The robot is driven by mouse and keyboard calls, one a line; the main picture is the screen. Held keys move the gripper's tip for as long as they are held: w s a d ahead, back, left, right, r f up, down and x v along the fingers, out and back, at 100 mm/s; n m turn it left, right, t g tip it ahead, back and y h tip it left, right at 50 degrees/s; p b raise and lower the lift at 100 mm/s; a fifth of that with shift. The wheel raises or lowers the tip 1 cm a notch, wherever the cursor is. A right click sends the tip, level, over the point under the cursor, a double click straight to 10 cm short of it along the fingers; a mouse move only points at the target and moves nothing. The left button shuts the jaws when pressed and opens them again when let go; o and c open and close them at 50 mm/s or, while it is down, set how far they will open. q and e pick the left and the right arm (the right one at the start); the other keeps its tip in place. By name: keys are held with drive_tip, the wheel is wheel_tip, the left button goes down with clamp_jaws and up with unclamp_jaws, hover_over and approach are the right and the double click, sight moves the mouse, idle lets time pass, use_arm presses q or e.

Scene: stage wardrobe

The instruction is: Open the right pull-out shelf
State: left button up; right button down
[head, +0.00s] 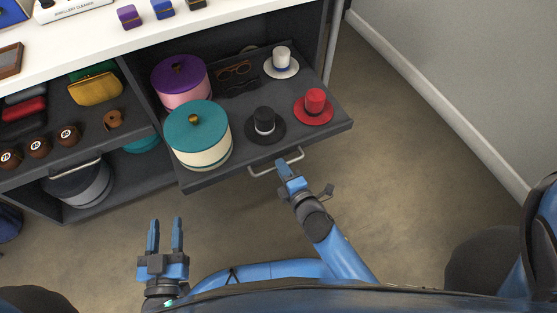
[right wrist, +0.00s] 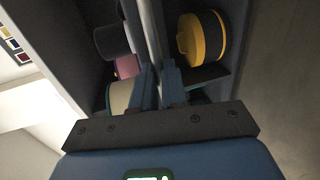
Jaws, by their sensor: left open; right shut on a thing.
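The right pull-out shelf (head: 335,122) is dark grey and stands out from the unit on the right in the head view, with hats and round boxes on it. Its silver bar handle (head: 262,171) is on the front edge. My right gripper (head: 287,166) is shut on this handle and hides part of it. The right gripper's fingers (right wrist: 158,80) also show in the right wrist view, where the grip itself is hard to make out. My left gripper (head: 165,224) is open and empty above the floor, in front of the unit.
The shelf carries a teal-lidded box (head: 197,132), a purple-lidded box (head: 181,80), a black hat (head: 265,124), a red hat (head: 314,106) and a white hat (head: 282,62). A left shelf (head: 88,128) holds bags. Floor (head: 410,150) is clear towards the right wall.

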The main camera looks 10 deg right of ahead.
drive_tip(key=shift+s+d, duration=0.15)
drive_tip(key=shift+s, duration=0.2)
drive_tip(key=c, duration=1.2)
unclamp_jaws()
drive_tip(key=shift+o, duration=0.2)
drive_tip(key=b+v, duration=0.3)
drive_tip(key=v, duration=0.7)
drive_tip(key=shift+s, duration=0.35)
drive_tip(key=shift+d, duration=0.1)
